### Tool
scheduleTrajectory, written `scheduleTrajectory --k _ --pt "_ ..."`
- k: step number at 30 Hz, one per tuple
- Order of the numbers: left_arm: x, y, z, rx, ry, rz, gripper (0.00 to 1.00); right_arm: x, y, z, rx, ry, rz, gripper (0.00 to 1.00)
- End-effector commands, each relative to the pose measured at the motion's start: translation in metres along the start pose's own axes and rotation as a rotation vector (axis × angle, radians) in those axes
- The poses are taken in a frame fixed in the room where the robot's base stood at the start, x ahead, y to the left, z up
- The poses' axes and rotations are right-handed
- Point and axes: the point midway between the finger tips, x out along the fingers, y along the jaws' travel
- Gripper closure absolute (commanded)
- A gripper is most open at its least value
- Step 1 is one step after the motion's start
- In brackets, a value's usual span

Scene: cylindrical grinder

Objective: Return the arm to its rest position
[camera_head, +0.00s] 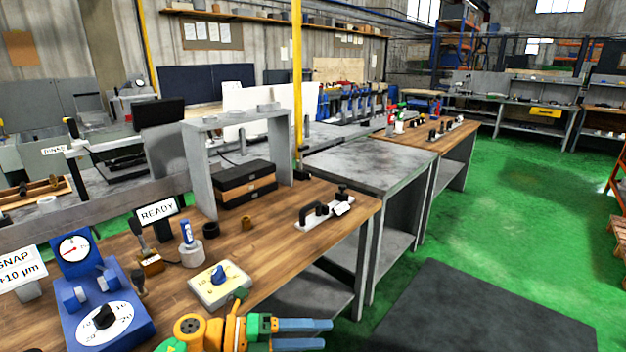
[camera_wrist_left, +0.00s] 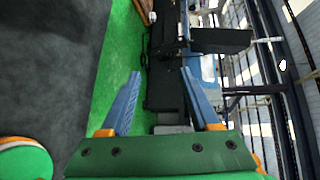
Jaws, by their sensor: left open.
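My left gripper (camera_head: 318,334) shows at the bottom middle of the head view, in front of the wooden bench's near edge. Its two blue fingers are apart, point right, and have nothing between them. In the left wrist view the gripper (camera_wrist_left: 158,85) also has its blue fingers spread, with no object held. Its orange and green arm (camera_head: 205,335) comes in from the bottom. My right gripper shows in neither view.
The wooden bench (camera_head: 285,232) carries a blue dial gauge device (camera_head: 100,300), a yellow-white box with a blue knob (camera_head: 219,285), a READY sign (camera_head: 157,212) and a white tray with black handles (camera_head: 324,213). Green floor (camera_head: 500,220) and a dark mat (camera_head: 480,310) lie clear at right.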

Motion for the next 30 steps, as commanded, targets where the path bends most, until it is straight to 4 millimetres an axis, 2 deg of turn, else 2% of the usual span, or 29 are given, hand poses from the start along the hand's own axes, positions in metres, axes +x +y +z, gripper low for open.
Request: scheduleTrajectory --k 1,2,3,5,6,7,9,11,12,14,15,19,21,24,27,30 --pt "0.002 0.032 0.011 -0.245 -0.181 -0.104 0.38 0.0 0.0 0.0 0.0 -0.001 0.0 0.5" --pt "-0.004 0.055 0.02 -0.395 -0.309 -0.152 0.38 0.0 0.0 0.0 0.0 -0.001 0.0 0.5" --pt "-0.013 0.086 0.027 -0.56 -0.448 -0.188 0.38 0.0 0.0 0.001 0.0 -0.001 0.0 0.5" --pt "-0.03 0.135 0.025 -0.772 -0.625 -0.208 0.38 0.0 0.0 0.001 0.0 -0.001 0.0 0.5" --pt "-0.041 0.167 0.017 -0.896 -0.728 -0.207 0.38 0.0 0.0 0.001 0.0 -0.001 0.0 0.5" --pt "-0.049 0.191 0.009 -0.984 -0.8 -0.201 0.38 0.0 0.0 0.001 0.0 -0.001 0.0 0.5" --pt "-0.069 0.243 -0.018 -1.176 -0.955 -0.174 0.38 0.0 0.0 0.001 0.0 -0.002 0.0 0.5" --pt "-0.084 0.283 -0.049 -1.328 -1.078 -0.139 0.38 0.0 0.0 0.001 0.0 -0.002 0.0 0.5" --pt "-0.094 0.308 -0.073 -1.424 -1.156 -0.108 0.38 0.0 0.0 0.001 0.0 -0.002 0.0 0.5" --pt "-0.107 0.34 -0.113 -1.562 -1.265 -0.059 0.38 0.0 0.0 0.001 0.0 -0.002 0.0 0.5" --pt "-0.116 0.359 -0.142 -1.65 -1.336 -0.021 0.38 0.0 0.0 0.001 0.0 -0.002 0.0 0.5" --pt "-0.14 0.402 -0.242 -1.911 -1.545 0.119 0.38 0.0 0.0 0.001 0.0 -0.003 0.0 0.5" --pt "-0.149 0.413 -0.291 -2.025 -1.635 0.193 0.38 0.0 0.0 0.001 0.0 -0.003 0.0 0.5" --pt "-0.158 0.419 -0.343 -2.141 -1.727 0.276 0.38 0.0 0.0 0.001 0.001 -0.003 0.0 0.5" --pt "-0.161 0.42 -0.371 -2.202 -1.774 0.323 0.38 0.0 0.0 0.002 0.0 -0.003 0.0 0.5" --pt "-0.162 0.42 -0.38 -2.219 -1.79 0.339 0.38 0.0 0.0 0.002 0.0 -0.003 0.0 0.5"
